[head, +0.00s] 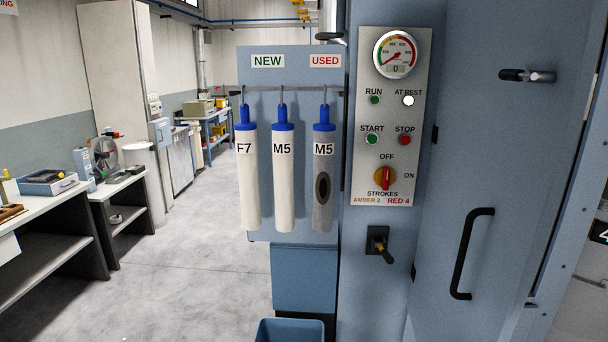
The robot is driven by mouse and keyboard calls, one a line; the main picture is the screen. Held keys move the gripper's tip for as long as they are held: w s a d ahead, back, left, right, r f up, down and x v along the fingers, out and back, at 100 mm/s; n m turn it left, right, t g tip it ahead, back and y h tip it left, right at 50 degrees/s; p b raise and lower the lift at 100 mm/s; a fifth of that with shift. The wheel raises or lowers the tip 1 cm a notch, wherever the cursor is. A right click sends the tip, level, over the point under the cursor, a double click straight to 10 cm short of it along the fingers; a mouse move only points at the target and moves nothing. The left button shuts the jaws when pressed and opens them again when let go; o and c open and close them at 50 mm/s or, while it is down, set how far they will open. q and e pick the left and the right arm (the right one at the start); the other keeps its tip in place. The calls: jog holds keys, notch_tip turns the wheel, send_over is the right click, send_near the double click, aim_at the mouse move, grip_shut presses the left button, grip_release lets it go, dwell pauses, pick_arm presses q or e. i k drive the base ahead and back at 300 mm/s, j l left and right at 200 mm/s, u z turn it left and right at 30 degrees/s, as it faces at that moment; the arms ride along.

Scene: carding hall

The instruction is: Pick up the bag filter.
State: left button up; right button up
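Three bag filters hang by blue tops from hooks on a rail on a blue-grey board, in the head view. The left one is a white bag filter marked F7 (248,185). The middle one is a white bag filter marked M5 (283,190). Both hang on the side under the green NEW label (268,61). The right one is a grey, soiled bag filter marked M5 (323,211) with a dark oval patch, under the red USED label (325,61). Neither of my grippers is in view.
A control panel (384,190) with gauge, lamps, buttons and a red STROKES knob is right of the bags. A blue cabinet door (480,130) with a black handle (470,254) stands further right. A blue bin (290,330) sits below. Benches line the left; the floor between is clear.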

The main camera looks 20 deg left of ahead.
aim_at(282, 131)
jog(key=i+j+z, duration=0.2)
jog(key=j, duration=0.3)
jog(key=j+z, duration=0.15)
jog(key=j, duration=0.4)
jog(key=i+j+z, duration=0.1)
jog(key=j, duration=0.95)
jog(key=i+j+z, duration=0.15)
jog(key=j, duration=0.95)
jog(key=k, duration=0.05)
